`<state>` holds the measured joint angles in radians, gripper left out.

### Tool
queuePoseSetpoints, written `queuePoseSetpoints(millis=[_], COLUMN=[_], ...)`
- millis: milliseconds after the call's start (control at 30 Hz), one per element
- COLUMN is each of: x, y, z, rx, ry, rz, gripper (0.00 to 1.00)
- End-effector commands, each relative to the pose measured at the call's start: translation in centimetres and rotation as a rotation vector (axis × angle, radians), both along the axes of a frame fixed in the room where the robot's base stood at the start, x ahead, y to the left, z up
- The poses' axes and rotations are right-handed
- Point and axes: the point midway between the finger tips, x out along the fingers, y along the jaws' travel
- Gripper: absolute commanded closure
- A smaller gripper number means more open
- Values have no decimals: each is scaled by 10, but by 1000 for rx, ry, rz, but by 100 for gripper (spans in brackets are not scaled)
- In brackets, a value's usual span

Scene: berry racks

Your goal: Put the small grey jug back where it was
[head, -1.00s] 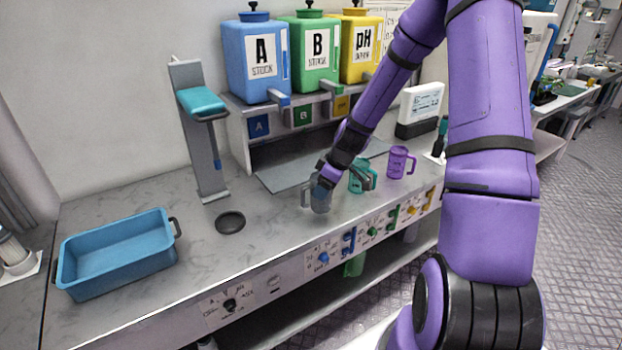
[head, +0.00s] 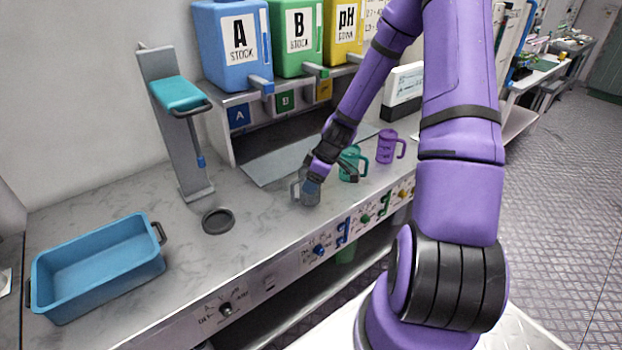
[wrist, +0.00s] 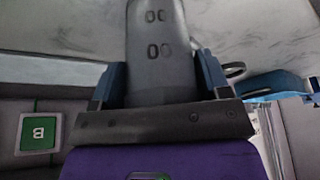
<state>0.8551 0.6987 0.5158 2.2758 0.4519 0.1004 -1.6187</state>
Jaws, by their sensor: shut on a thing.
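The small grey jug (head: 306,192) is at the counter's front part, left of a teal jug (head: 350,163) and a purple jug (head: 387,147). My gripper (head: 313,180) is shut on the grey jug from above and behind. In the wrist view the grey jug (wrist: 158,50) stands between the two blue fingers, with its handle at the right. I cannot tell whether its base touches the counter.
A dark round pad (head: 218,221) lies on the counter, left of the jug, by a stand with a teal top (head: 177,94). A blue tub (head: 95,270) is at far left. Stock containers A (head: 236,45), B (head: 297,38) and pH (head: 345,33) stand behind.

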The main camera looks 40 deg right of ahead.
Motion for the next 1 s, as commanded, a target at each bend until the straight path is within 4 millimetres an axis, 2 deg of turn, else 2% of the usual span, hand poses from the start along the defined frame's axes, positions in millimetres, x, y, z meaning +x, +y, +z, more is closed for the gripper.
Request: queuePoseSetpoints(millis=[100,133,233,533,667,1000], x=[0,0,0,0,-1,-15], y=[0,0,0,0,-1,-16], z=[-3,-3,-3,-2,5,53], rx=[0,0,-1,0,0,-3], ry=[0,0,-1,0,-1,-3], rz=[1,1,1,1,0,-3], gripper=[58,28,5,5,5,5])
